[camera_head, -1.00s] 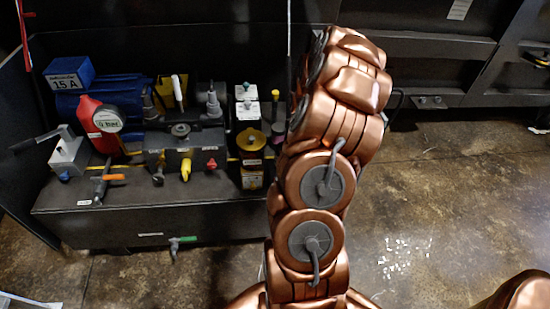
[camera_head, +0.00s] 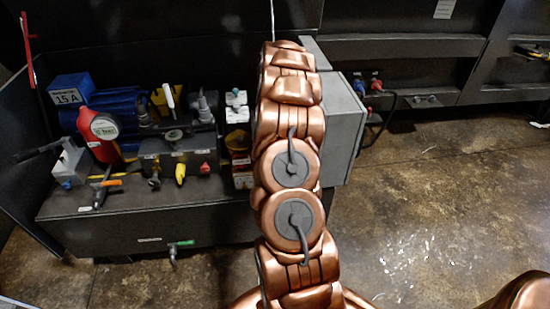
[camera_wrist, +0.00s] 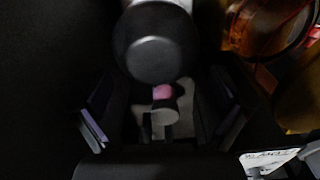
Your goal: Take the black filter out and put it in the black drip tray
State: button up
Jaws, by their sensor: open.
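In the wrist view, a dark cylinder with a rounded end (camera_wrist: 155,55), which looks like the black filter, lies ahead of my gripper (camera_wrist: 162,125). The gripper's two fingers stand wide apart on either side below it, with nothing clearly held between them. A small pink spot and a pale round part show in the gap. In the head view my gripper is hidden behind my copper arm, and the filter cannot be made out. I cannot pick out the black drip tray with certainty in either view.
A dark bench (camera_head: 150,225) carries a red bottle with a gauge (camera_head: 100,135), a blue motor (camera_head: 125,108), a grey valve block (camera_head: 178,155) and an orange-handled valve (camera_head: 102,185). An amber bowl (camera_wrist: 265,25) is close at the right in the wrist view. The floor at right is open.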

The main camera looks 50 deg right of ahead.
jog(key=m, duration=0.1)
jog(key=s+a+m, duration=0.1)
jog(key=m, duration=0.1)
jog(key=s+a+m+b, duration=0.1)
jog(key=m, duration=0.1)
jog(key=shift+r, duration=0.1)
jog(key=shift+c, duration=0.2)
jog(key=c, duration=1.1)
jog(key=shift+a+n, duration=0.1)
jog(key=shift+n, duration=0.2)
jog(key=c, duration=0.4)
jog(key=shift+w+n, duration=0.1)
jog(key=shift+n, duration=0.4)
jog(key=shift+c, duration=0.7)
jog(key=n, duration=0.3)
jog(key=shift+p, duration=0.3)
jog(key=shift+n, duration=0.4)
